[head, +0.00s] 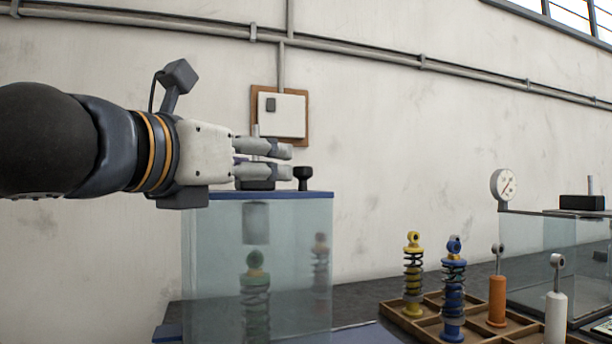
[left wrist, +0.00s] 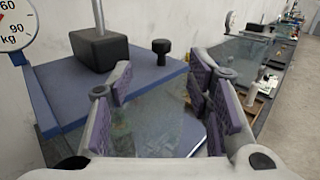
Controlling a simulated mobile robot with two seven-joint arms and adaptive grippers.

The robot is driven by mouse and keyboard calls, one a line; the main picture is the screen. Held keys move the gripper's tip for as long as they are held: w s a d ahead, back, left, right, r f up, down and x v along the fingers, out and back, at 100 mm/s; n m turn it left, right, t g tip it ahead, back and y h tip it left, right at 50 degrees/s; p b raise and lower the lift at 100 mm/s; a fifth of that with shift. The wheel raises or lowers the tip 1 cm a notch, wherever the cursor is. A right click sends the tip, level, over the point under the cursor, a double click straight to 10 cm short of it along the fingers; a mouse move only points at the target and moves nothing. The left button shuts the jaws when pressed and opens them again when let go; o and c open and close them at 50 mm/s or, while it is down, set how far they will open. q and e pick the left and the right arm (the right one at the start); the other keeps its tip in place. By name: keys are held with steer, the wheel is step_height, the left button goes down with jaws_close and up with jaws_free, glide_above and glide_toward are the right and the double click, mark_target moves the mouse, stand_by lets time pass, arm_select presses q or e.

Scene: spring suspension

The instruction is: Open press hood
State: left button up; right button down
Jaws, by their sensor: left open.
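The press hood (head: 215,265) is a clear box under a blue top plate (head: 225,196), left of centre in the head view. A black knob (head: 303,173) stands on the plate's right part; it also shows in the left wrist view (left wrist: 161,47). Inside the clear walls are a grey cylinder (head: 255,222) and a green-topped shock absorber (head: 255,290). My left gripper (head: 290,153) is level, just above the plate, pointing right with its tips near the knob. In the left wrist view its fingers (left wrist: 160,85) are apart with nothing between them. My right gripper is out of view.
A black block (left wrist: 103,48) with a rod stands on the plate. A wooden tray (head: 430,325) with several shock absorbers is at the right. Behind it are a dial gauge (head: 503,184) and another clear box (head: 540,250). A wall box (head: 283,115) hangs behind the gripper.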

mark_target(298, 170)
arm_select(q)
steer(key=x, duration=1.1)
steer(key=shift+d+f+p, duration=0.1)
steer(key=shift+f+p, duration=0.1)
steer(key=shift+p, duration=0.2)
steer(key=shift+c, duration=0.6)
jaws_close()
